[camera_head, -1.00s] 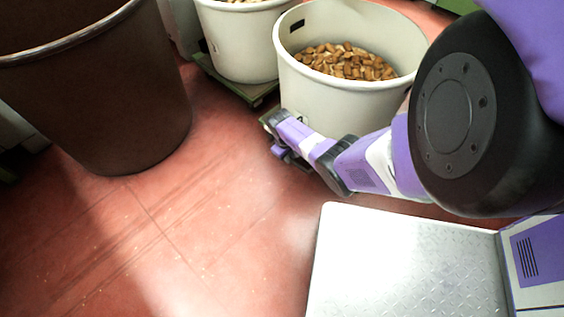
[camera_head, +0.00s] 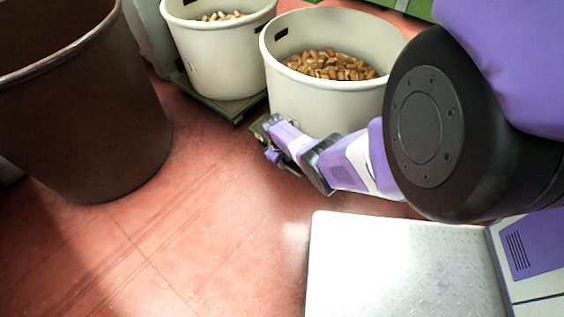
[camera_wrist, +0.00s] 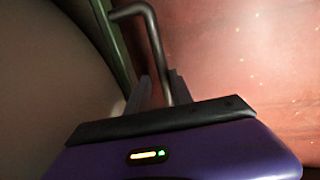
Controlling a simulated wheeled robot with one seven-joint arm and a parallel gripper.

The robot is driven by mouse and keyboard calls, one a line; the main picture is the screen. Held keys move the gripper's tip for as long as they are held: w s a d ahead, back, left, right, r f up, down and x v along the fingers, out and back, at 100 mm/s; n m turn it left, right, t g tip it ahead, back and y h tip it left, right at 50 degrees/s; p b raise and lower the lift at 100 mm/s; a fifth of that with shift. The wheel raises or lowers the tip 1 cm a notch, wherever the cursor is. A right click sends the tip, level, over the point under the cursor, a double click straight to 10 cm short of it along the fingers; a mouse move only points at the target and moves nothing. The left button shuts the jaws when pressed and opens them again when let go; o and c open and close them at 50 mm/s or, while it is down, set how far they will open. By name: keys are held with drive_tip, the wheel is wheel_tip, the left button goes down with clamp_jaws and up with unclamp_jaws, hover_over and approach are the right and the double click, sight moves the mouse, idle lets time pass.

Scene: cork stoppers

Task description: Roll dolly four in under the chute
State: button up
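A cream round tub (camera_head: 310,107) of brown corks stands in the middle of the head view. A green dolly corner (camera_head: 258,126) shows under it, with no readable number. My gripper (camera_head: 270,140) is low at the tub's near left side. In the wrist view a bent grey metal handle (camera_wrist: 155,45) runs down between my gripper's fingers (camera_wrist: 160,90), which look shut on it. A green edge (camera_wrist: 112,45) and the pale tub wall (camera_wrist: 50,75) lie left of the handle. No chute is recognisable.
A second cream tub (camera_head: 220,60) with paler corks stands on a green dolly (camera_head: 215,107) behind to the left. A large dark brown bin (camera_head: 85,120) stands at left. The red floor (camera_head: 200,230) in front is clear. My base plate is at lower right.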

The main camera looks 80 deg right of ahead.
drive_tip(key=shift+o, duration=0.7)
drive_tip(key=p+v, duration=0.6)
drive_tip(key=v, duration=0.1)
drive_tip(key=shift+r, duration=0.35)
drive_tip(key=shift+a, duration=0.1)
